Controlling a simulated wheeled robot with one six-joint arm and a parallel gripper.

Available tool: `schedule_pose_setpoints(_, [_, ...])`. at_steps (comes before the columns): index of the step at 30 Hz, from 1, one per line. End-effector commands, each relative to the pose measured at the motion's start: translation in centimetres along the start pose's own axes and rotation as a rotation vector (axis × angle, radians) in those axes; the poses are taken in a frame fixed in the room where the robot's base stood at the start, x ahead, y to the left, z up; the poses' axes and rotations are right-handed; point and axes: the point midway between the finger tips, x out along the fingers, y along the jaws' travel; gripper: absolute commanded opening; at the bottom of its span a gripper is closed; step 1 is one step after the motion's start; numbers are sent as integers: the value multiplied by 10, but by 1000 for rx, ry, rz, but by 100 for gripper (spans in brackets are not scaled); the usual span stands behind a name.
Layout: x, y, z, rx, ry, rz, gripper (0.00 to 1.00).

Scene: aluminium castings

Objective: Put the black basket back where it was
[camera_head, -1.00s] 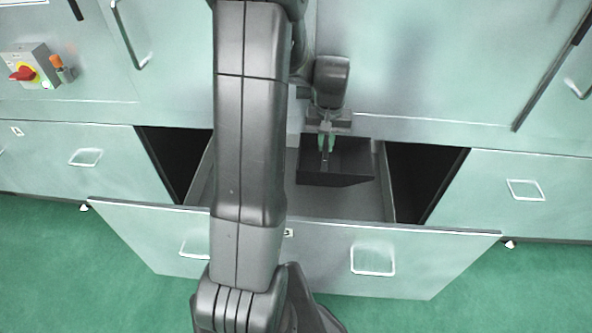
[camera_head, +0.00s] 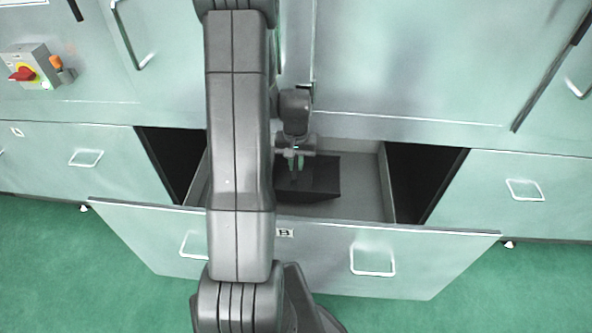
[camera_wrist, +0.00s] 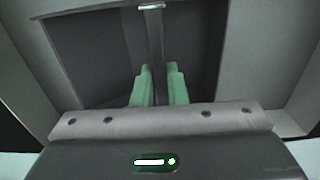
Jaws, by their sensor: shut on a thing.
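The black basket (camera_head: 320,180) is inside the open drawer (camera_head: 365,207), left of the drawer's middle and partly hidden by my arm in the head view. My gripper (camera_head: 296,163) reaches down to it from behind and is shut on its thin upright part. In the wrist view the green fingertips (camera_wrist: 159,82) close on a grey strip at the basket, and the dark basket (camera_wrist: 100,58) fills the space beyond them. I cannot tell whether the basket's base touches the drawer floor.
The drawer front (camera_head: 320,262) bears a "B" label and handles. Dark gaps open at both drawer sides. The drawer's right part is bare. Green floor (camera_head: 500,300) lies in front.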

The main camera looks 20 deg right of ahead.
Motion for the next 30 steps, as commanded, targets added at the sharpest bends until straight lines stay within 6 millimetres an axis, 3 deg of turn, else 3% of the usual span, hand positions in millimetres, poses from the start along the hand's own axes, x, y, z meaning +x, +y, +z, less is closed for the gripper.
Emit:
schedule_pose_setpoints(6, [30,0,0,0,-3,0,0])
schedule_pose_setpoints(18, [37,0,0,0,0,0,0])
schedule_pose_setpoints(19, [36,0,0,0,-1,0,18])
schedule_pose_setpoints(21, [35,0,0,0,-1,0,32])
schedule_pose_setpoints(30, [34,0,0,0,-1,0,34])
